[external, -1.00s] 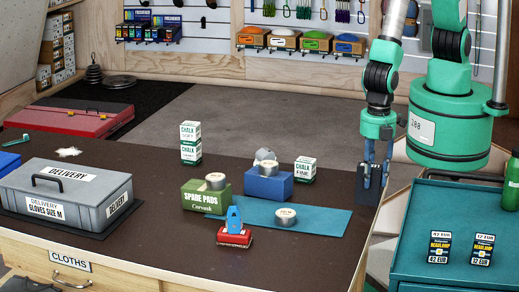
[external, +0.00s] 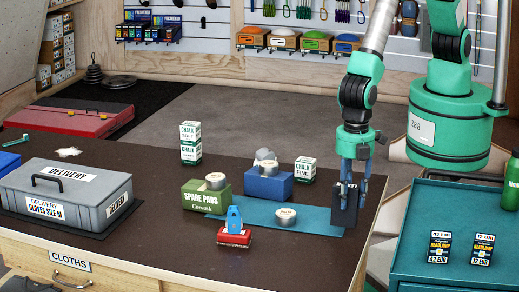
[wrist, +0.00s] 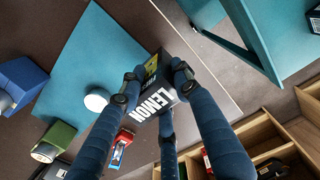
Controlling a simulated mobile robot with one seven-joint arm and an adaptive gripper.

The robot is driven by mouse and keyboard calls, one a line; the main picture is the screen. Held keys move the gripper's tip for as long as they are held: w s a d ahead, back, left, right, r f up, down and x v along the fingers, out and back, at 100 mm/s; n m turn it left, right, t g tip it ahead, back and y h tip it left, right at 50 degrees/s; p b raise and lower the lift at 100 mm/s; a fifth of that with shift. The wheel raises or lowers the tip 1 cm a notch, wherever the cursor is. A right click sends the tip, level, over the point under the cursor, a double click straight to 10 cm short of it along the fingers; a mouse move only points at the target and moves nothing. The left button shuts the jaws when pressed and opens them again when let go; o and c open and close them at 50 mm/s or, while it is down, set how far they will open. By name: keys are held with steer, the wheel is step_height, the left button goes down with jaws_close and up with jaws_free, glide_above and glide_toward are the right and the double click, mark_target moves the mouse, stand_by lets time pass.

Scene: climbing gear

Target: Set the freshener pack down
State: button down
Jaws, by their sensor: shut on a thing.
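My gripper (external: 348,182) is shut on the freshener pack (external: 353,203), a dark box. In the wrist view the fingers (wrist: 154,82) grip the pack (wrist: 155,95) from both sides, and its white "LEMON" lettering and a yellow patch show. In the external view the pack is upright at the right end of the flat teal mat (external: 250,217) on the dark table (external: 180,262). Fingers cover part of the pack. I cannot tell whether its lower edge touches the surface or hangs just above it.
A round tin (external: 285,216) stands on the mat. A teal cabinet (external: 460,215) stands to the right.

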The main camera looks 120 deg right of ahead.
steer(key=w, duration=0.1)
steer(key=w+a, duration=0.1)
steer(key=w, duration=0.1)
steer(key=shift+a+f, duration=0.2)
steer(key=shift+a, duration=0.05)
steer(key=shift+f, duration=1.7)
steer(key=shift+f, duration=0.15)
steer(key=c, duration=1.3)
jaws_free()
steer(key=shift+o, duration=0.2)
step_height(320, 180, up, 12)
